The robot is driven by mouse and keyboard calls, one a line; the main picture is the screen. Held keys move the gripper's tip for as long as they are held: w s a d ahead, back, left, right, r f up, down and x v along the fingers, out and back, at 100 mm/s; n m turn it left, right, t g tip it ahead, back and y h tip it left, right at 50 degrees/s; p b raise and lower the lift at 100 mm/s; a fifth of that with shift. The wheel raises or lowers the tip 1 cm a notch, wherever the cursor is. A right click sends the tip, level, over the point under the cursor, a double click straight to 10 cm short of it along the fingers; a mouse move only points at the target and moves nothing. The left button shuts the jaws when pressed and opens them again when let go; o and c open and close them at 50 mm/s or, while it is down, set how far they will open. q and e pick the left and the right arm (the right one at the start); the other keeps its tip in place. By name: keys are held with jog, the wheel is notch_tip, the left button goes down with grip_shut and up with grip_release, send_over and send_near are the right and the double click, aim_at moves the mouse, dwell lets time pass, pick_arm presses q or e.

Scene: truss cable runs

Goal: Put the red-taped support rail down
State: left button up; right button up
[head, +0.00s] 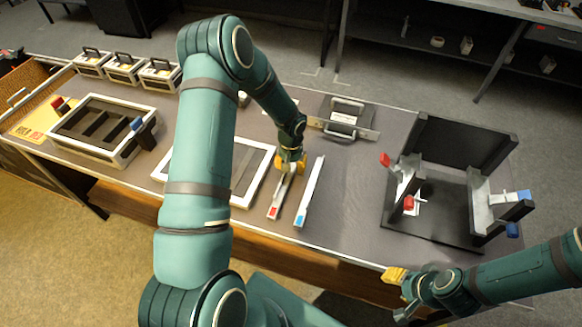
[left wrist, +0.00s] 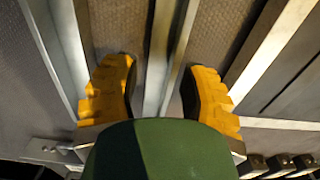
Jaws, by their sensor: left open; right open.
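The red-taped support rail (head: 280,196) lies on the grey table, its red-taped end toward the table's front edge. My left gripper (head: 291,162) is over its far part and hides that end. In the left wrist view a metal rail (left wrist: 166,50) runs between the two yellow fingers of my left gripper (left wrist: 163,95), with gaps on both sides. The blue-taped rail (head: 311,188) lies just to the right, roughly parallel. My right gripper (head: 398,277) is open near the front edge, with no object seen in it.
A white-framed tray (head: 262,180) lies close left of the rails. A black fixture (head: 440,215) with metal brackets and red and blue clamps stands at the right. A grey case (head: 343,118) is behind the rails. Table between blue-taped rail and fixture is clear.

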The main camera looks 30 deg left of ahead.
pick_arm(q)
notch_tip(320, 180, up, 11)
jog(key=p, duration=0.1)
jog(key=shift+s, duration=0.1)
dwell(0.6)
